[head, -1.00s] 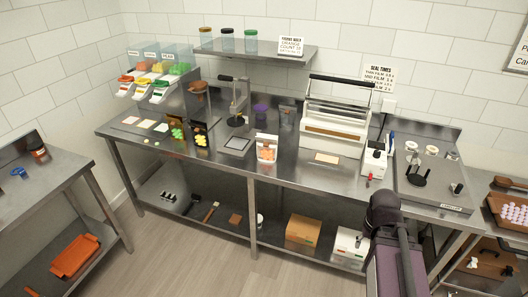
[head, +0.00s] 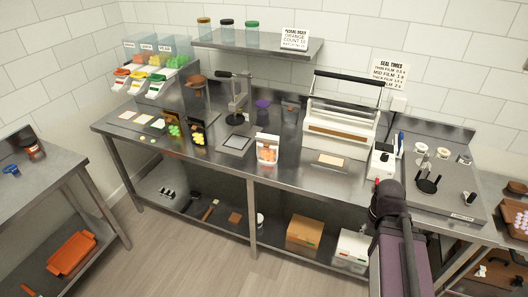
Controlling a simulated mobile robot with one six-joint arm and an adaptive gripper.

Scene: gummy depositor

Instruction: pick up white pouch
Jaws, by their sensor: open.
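A white pouch (head: 267,147) with orange gummies showing in its front stands upright near the front edge of the steel bench (head: 215,172), about the middle of the head view. Nothing touches it from my side. Only dark and purple links of my arm show at the lower right. My gripper's fingers cannot be made out in this view. Two dark pouches with green and yellow gummies, one of them here (head: 197,132), stand to the left of the white pouch.
A dark square plate (head: 236,143) lies left of the white pouch, and a tan card (head: 332,160) lies to its right. A large sealer (head: 340,122) stands behind the card. A white device (head: 382,160) is farther right. A shelf (head: 260,45) hangs above the bench.

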